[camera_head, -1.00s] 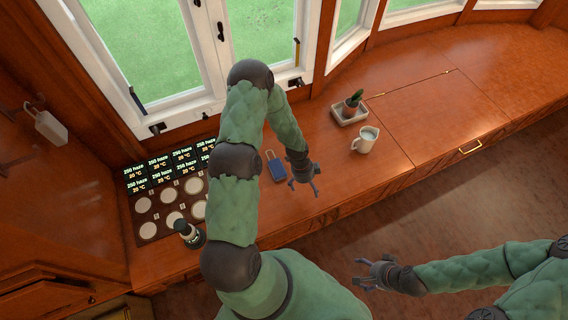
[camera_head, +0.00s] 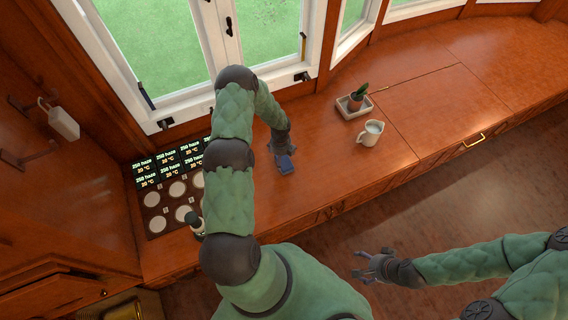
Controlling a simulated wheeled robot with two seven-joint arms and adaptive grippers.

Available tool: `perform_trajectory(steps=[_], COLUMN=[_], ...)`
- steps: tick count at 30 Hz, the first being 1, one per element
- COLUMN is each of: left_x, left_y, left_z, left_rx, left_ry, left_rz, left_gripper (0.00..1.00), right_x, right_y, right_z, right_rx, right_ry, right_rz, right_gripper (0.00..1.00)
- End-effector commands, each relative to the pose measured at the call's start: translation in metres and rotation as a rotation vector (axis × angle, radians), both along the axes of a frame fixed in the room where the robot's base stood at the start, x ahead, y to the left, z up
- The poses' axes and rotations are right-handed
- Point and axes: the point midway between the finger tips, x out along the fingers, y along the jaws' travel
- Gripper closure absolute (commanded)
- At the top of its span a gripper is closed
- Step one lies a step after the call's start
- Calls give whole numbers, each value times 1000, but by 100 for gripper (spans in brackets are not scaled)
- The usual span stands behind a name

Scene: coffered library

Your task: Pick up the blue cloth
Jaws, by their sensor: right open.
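The blue cloth (camera_head: 286,165) is a small, flat blue piece on the wooden counter, in front of the window. My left gripper (camera_head: 280,148) is at its back edge, pointing down, and partly covers it. The fingers are too small and hidden to tell whether they are open or whether they grip the cloth. My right gripper (camera_head: 368,268) is open and empty, over the floor in front of the counter, apart from the cloth.
A white mug (camera_head: 370,134) and a small potted cactus (camera_head: 357,98) on a tray stand right of the cloth. A panel of discs and displays (camera_head: 172,187) and a dark bottle (camera_head: 195,222) are at the left. The counter between cloth and mug is clear.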

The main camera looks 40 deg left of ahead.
Motion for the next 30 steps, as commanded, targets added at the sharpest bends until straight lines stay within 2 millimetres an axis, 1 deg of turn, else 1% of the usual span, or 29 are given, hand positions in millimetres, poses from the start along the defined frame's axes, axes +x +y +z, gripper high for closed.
perform_trajectory(steps=[7,10,14,20,21,23,24,26,27,30], left_x=[3,2,3,3,3,3,3,3,3,3], left_y=[0,0,1,0,0,0,0,0,0,0], left_z=[-34,-45,-51,-51,-51,-51,-51,-51,-51,-51], left_rx=[-1,-1,0,0,0,0,0,0,0,0], left_ry=[0,0,-1,-1,-1,-1,-1,-1,-1,-1], left_rz=[1,2,2,2,2,2,2,2,2,2], left_gripper=[0,0,0,0,3,20,31,48,50,50], right_x=[0,0,0,0,0,0,0,0,0,0], right_y=[0,0,0,0,0,0,0,0,0,0], right_z=[-15,-18,-19,-19,-19,-19,-19,-19,-19,-19], right_rx=[0,0,0,0,0,0,0,0,0,0], right_ry=[0,0,0,0,0,0,0,0,0,0], right_rz=[0,0,0,0,0,0,0,0,0,0], right_gripper=[22,22,22,22,22,22,22,22,22,22])
